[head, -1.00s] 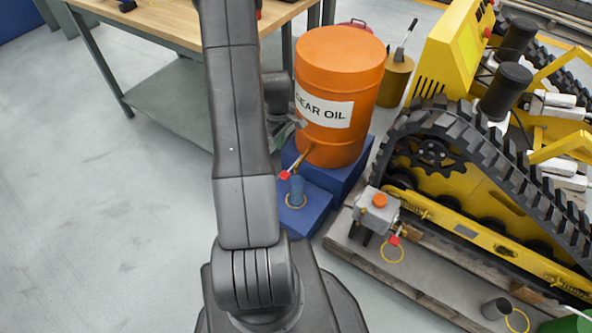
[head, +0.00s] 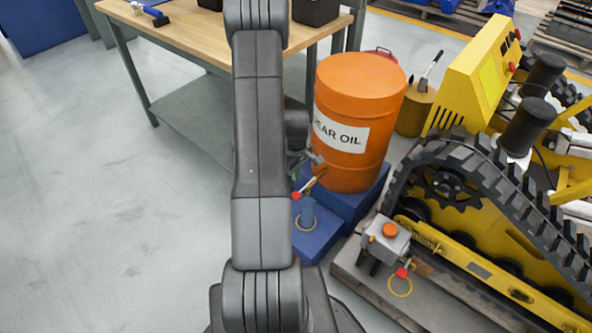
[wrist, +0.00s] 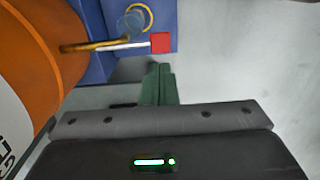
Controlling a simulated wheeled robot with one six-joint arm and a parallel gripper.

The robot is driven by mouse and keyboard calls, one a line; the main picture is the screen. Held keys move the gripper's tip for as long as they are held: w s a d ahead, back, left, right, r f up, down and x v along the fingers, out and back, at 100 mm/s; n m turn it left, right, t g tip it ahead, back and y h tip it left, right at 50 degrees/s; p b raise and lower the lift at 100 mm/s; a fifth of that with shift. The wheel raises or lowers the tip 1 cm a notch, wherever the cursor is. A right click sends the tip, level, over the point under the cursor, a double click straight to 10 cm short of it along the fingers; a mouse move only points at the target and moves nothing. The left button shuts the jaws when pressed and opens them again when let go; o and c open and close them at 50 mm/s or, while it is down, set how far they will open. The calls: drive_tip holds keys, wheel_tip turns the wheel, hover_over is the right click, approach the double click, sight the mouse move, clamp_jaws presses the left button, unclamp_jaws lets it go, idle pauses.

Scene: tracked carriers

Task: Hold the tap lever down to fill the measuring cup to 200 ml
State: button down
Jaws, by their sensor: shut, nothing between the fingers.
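The orange drum (head: 345,170) labelled GEAR OIL has a brass tap (head: 314,184) low on its side, with a red-tipped lever (head: 297,196). In the wrist view the tap (wrist: 85,47) runs to a pale lever with a square red tip (wrist: 160,43). A bluish clear measuring cup (head: 308,212) stands below the tap; it also shows in the wrist view (wrist: 130,22). Its fill level cannot be read. My gripper (head: 316,158) is just above the tap, partly hidden by my arm. Its green fingers (wrist: 158,78) are shut and empty, close to the red tip, with a visible gap in the picture.
The drum stands on a blue stepped stand (head: 318,241); a yellow ring (head: 304,224) marks the cup's spot. A yellow tracked carrier (head: 470,245) stands at right. A workbench (head: 190,30) is behind. Open grey floor (head: 90,200) lies at left.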

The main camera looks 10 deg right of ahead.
sight(295, 196)
wheel_tip(295, 196, down, 9)
drive_tip(key=shift+r+b, duration=0.1)
drive_tip(key=shift+b, duration=0.65)
drive_tip(key=f+b, duration=0.3)
drive_tip(key=shift+s+a+f, duration=0.25)
wheel_tip(295, 196, down, 3)
drive_tip(key=b, duration=0.3)
drive_tip(key=shift+w+d+r, duration=0.1)
drive_tip(key=shift+r, duration=0.15)
idle(4.7)
drive_tip(key=shift+r+p, duration=0.4)
drive_tip(key=shift+r, duration=0.3)
